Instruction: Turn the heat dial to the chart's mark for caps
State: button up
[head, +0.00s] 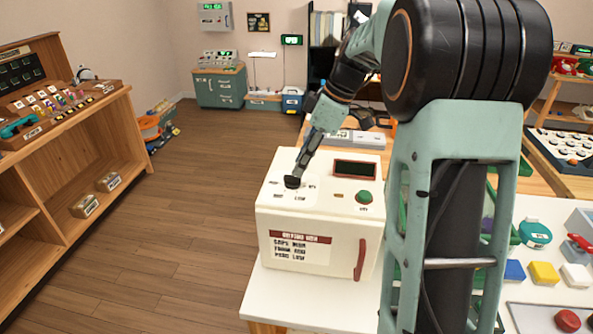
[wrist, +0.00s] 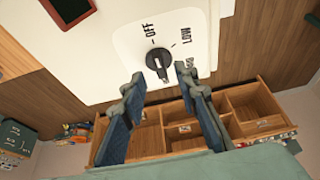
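The white oven-like box (head: 320,215) stands on a white-topped table. Its black heat dial (head: 292,182) is on the top panel; in the wrist view the dial (wrist: 158,62) has labels OFF and LOW around it, and another label is partly hidden by a finger. A small white mark shows on the dial, but I cannot tell exactly where it points. The chart (head: 300,249) on the front lists caps first; its setting is too blurred to read surely. My gripper (wrist: 160,77) is open, its fingertips just beside the dial, apart from each other. I cannot tell whether they touch it.
The box also has a dark display (head: 355,168), a green button (head: 364,197) and a red handle (head: 361,259). A wooden shelf (head: 60,160) stands at the left, with open floor between. Coloured blocks (head: 543,273) lie at the right.

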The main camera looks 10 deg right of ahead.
aim_at(293, 180)
jog(key=shift+x, duration=1.9)
grip_shut()
